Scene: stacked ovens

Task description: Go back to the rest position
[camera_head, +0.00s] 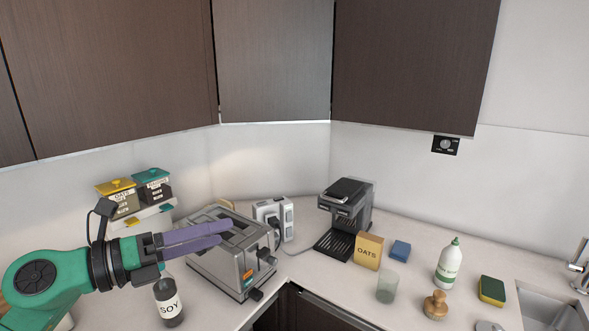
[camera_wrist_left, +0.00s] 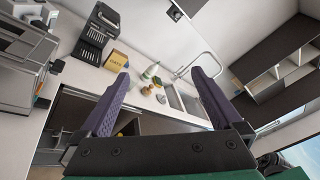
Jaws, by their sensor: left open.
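My left gripper (camera_head: 228,233) comes in from the left in the head view, with its purple fingers in front of the toaster (camera_head: 236,255). In the left wrist view the two fingers of this gripper (camera_wrist_left: 160,85) stand wide apart with nothing between them. It is open and empty above the counter. I cannot tell from the head view whether the fingers touch the toaster. My right gripper is in neither view.
A soy bottle (camera_head: 169,303) stands below my left wrist. The counter also holds a coffee machine (camera_head: 347,213), an oats box (camera_head: 368,251), a glass (camera_head: 387,287), a white bottle (camera_head: 448,264) and a sponge (camera_head: 492,291). Dark cabinets (camera_head: 415,65) hang above. A sink (camera_head: 545,308) is at right.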

